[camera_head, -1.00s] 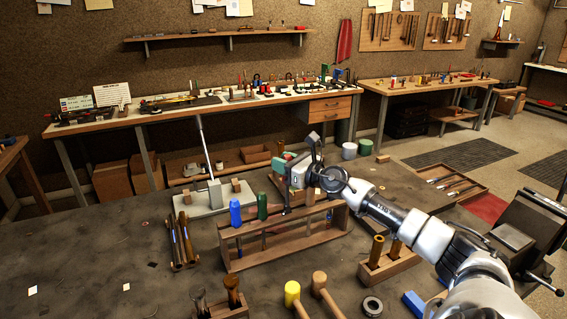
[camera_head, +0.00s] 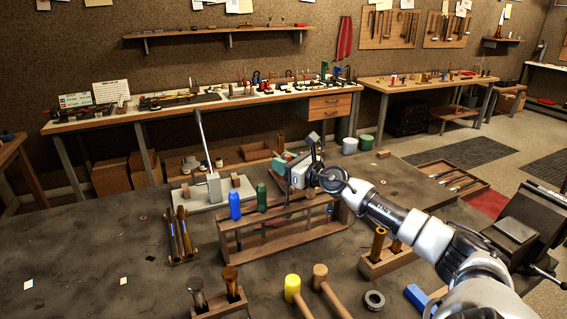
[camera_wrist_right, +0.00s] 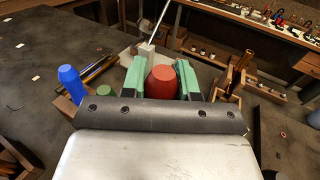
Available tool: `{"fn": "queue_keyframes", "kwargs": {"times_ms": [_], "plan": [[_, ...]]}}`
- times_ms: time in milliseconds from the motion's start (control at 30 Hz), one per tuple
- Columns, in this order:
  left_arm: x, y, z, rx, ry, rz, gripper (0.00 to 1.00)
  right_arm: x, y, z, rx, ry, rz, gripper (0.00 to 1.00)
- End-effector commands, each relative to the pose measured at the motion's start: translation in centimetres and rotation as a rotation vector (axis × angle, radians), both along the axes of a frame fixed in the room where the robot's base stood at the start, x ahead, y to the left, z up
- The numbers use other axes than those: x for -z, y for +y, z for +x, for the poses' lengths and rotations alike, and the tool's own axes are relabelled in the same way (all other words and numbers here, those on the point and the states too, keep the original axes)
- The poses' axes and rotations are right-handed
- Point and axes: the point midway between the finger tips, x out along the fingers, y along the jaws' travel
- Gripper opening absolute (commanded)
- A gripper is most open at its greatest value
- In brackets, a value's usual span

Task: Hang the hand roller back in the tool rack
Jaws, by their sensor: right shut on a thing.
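The wooden tool rack (camera_head: 290,241) stands on the dark table, with a blue-handled tool (camera_head: 235,206) and a green-handled tool (camera_head: 262,198) hanging at its left. My right gripper (camera_head: 281,165) is over the back of the rack, right of the green handle. It is shut on a red handle, seen end-on between its green fingers in the right wrist view (camera_wrist_right: 162,82); this appears to be the hand roller (camera_wrist_right: 162,82). Its lower part is mostly hidden, so I cannot tell whether it sits in a slot. My left gripper is out of view.
A pale press-like stand (camera_head: 212,190) with an upright lever is behind the rack. A yellow mallet (camera_head: 292,287), a wooden mallet (camera_head: 320,273) and a dark ring (camera_head: 374,299) lie in front. The table's left side is mostly clear.

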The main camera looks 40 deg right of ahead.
Motion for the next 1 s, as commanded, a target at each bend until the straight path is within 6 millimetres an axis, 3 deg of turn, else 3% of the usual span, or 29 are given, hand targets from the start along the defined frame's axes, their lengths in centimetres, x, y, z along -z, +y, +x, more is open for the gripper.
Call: {"fn": "queue_keyframes", "kwargs": {"times_ms": [1000], "plan": [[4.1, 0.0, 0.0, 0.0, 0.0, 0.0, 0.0, 4.2, 0.0, 0.0, 0.001, -0.002, 0.001, 0.01]]}}
